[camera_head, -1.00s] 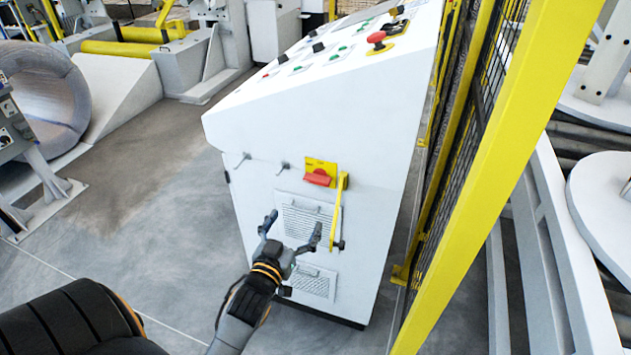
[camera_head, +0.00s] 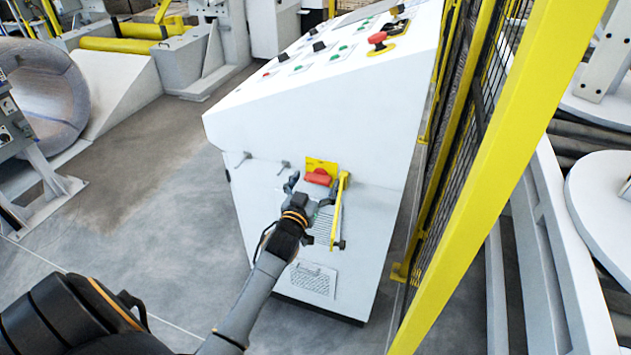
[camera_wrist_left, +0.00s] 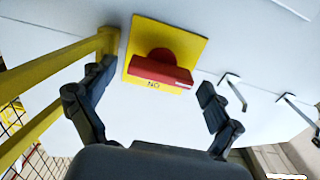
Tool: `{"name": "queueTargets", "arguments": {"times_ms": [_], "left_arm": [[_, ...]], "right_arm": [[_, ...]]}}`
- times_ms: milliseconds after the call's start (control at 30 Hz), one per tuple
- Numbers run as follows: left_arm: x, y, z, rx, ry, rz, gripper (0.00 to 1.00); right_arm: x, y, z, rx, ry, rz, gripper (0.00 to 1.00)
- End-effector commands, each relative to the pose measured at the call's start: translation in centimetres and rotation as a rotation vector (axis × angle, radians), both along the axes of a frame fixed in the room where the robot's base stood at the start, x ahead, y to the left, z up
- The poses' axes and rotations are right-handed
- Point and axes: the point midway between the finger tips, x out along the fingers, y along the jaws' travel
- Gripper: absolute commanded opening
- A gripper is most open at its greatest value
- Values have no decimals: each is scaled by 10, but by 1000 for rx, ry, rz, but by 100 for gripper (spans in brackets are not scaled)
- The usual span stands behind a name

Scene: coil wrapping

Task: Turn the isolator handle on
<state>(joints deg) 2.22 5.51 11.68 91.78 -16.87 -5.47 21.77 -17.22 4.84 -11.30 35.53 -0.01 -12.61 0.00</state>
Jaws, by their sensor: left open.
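The isolator handle (camera_head: 318,177) is a red grip on a yellow plate (camera_head: 322,163), on the side of the white control cabinet (camera_head: 370,130). In the left wrist view the red handle (camera_wrist_left: 160,72) lies crosswise on its yellow plate (camera_wrist_left: 185,38), with lettering below it. My left gripper (camera_head: 308,188) is open just below the handle. In the left wrist view its fingers (camera_wrist_left: 154,92) stand apart, one on each side of the handle, with nothing between them held. My right gripper does not show.
A yellow bar (camera_head: 338,212) runs down the cabinet close to the right of the handle; in the wrist view it passes beside one finger. Two small hooks (camera_head: 284,165) stick out left of the plate. A yellow fence post (camera_head: 490,180) stands to the right.

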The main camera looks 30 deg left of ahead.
Motion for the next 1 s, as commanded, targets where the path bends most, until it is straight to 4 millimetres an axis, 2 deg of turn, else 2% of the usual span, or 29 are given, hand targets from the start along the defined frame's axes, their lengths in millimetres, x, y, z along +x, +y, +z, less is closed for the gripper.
{"name": "queueTargets", "arguments": {"times_ms": [233, 500, 767, 1000], "left_arm": [[1, 0, 0, 0, 0, 0, 91], [0, 0, 0, 0, 0, 0, 36], [0, 0, 0, 18, 4, 0, 36], [0, -1, 0, 117, 28, -1, 36]], "right_arm": [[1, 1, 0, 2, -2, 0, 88], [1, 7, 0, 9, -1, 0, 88], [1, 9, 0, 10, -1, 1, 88], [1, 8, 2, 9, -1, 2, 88]]}}
